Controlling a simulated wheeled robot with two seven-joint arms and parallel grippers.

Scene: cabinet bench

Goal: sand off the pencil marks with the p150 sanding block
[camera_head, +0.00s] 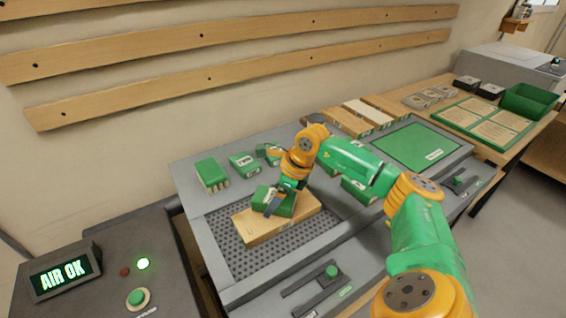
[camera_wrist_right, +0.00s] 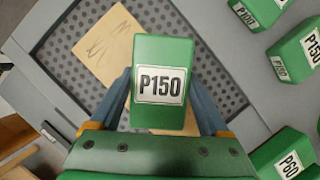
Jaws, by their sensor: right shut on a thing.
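The green P150 sanding block (camera_wrist_right: 163,60) is between the fingers of my right gripper (camera_wrist_right: 161,90), which is shut on it. In the head view the block (camera_head: 271,202) is over the pale wooden board (camera_head: 258,229); I cannot tell whether it touches. In the right wrist view the board (camera_wrist_right: 92,62) shows dark, scribbled pencil marks (camera_wrist_right: 110,40) at its far end. The block and gripper hide the middle of the board. In the head view my right gripper (camera_head: 277,194) reaches down from above. My left gripper is out of view.
The board lies on a perforated grey panel (camera_head: 222,227). A green mat (camera_head: 414,145) lies to the right. A lit AIR OK display (camera_head: 65,274) stands front left.

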